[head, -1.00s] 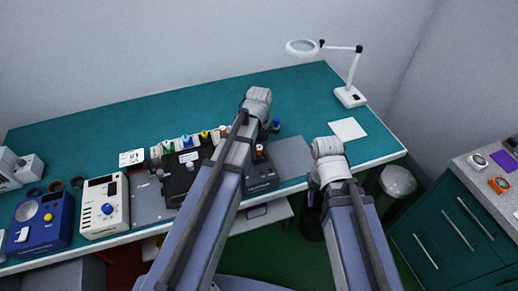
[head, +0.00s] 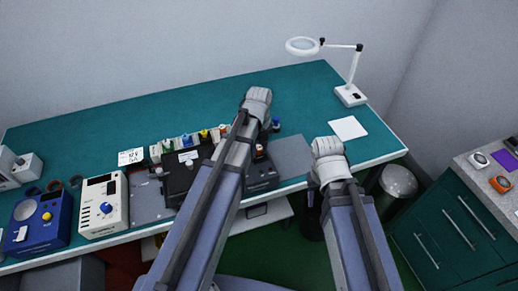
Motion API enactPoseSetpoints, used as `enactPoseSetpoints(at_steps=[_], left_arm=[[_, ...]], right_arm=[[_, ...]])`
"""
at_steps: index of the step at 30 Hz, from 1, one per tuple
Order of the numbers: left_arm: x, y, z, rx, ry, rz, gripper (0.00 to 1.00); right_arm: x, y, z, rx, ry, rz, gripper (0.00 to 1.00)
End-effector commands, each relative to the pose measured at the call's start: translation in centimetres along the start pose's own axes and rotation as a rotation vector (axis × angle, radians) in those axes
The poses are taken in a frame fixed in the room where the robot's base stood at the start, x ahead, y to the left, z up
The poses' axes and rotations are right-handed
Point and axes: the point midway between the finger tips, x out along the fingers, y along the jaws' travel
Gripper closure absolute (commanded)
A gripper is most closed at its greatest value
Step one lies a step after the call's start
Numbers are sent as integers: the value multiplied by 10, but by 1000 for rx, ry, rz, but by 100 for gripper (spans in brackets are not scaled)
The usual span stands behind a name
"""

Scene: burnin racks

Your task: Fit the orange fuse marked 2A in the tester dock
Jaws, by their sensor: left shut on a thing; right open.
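A small orange-and-white piece (head: 259,150), which looks like the orange fuse, shows at the right edge of my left forearm, above a dark box (head: 262,178) that looks like the tester dock. My arm covers part of both, and no 2A marking is readable. My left gripper (head: 257,98) is over the bench; its wrist shows, but its fingertips are hidden. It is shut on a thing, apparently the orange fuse. Whether the fuse is seated in the box cannot be told. My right gripper (head: 329,172) is open and empty by the bench's front edge.
A row of coloured fuses (head: 186,142) stands behind a black unit (head: 180,175) left of my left arm. A white meter (head: 103,205) and a blue tester (head: 38,222) stand further left. A magnifier lamp (head: 350,95) and white paper (head: 347,128) are at right. The back of the bench is clear.

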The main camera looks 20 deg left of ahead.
Motion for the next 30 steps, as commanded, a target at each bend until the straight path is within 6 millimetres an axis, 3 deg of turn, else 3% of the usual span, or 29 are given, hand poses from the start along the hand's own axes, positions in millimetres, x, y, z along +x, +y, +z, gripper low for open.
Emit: enactPoseSetpoints(at_steps=[26,27,30], left_arm=[[3,0,0,0,0,0,100],[3,0,0,0,0,0,62],[3,0,0,0,0,0,51]], right_arm=[[3,0,0,0,0,0,50],[3,0,0,0,0,0,50],[3,0,0,0,0,0,50]])
